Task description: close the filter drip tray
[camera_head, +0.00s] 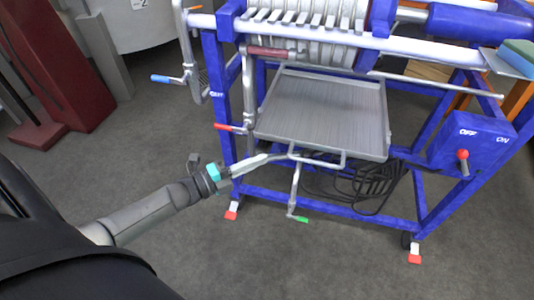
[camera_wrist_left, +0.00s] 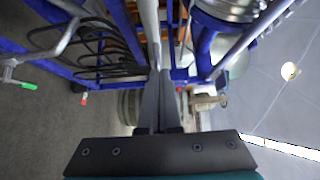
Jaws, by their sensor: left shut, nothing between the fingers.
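The filter drip tray (camera_head: 325,112) is a grey, ribbed, shallow tray below the filter plates, and its near part sticks out toward me from the blue frame. A thin metal bar handle (camera_head: 330,165) runs along its near edge. My left gripper (camera_head: 284,156) reaches in from the left, shut and empty, with its tips at the left end of the handle. I cannot tell whether they touch it. The left wrist view shows the two fingers (camera_wrist_left: 158,85) together, pointing into the blue frame. My right gripper is not in view.
The blue filter frame (camera_head: 222,110) surrounds the tray. A red-handled valve (camera_head: 228,127) is left of the tray, and a green-handled valve (camera_head: 298,218) hangs below it. Black hoses (camera_head: 370,185) lie underneath. A switch box (camera_head: 470,140) is at right. The near floor is clear.

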